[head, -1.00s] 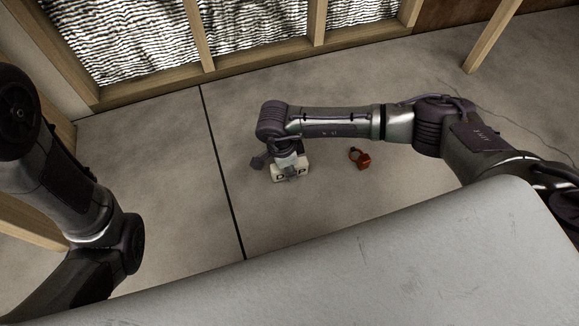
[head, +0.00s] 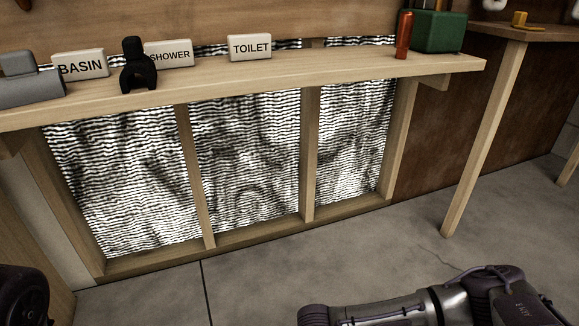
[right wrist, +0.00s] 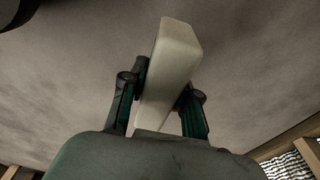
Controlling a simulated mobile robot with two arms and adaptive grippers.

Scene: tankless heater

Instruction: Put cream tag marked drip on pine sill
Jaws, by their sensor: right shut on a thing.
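The cream tag (right wrist: 176,50) is a pale block between the fingers of my right gripper (right wrist: 166,85) in the right wrist view. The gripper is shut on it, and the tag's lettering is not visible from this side. The pine sill (head: 335,67) runs across the upper part of the head view. Cream tags marked BASIN (head: 81,65), SHOWER (head: 171,54) and TOILET (head: 250,47) stand on it. My right forearm shows low in the head view, with its gripper out of frame. My left gripper is out of view.
A black figure-like clip (head: 138,66) stands before the SHOWER tag. A grey cylindrical thing (head: 30,90) is at the sill's left, an orange cylinder (head: 404,36) and green box (head: 438,31) at its right. The sill is clear between TOILET and the orange cylinder.

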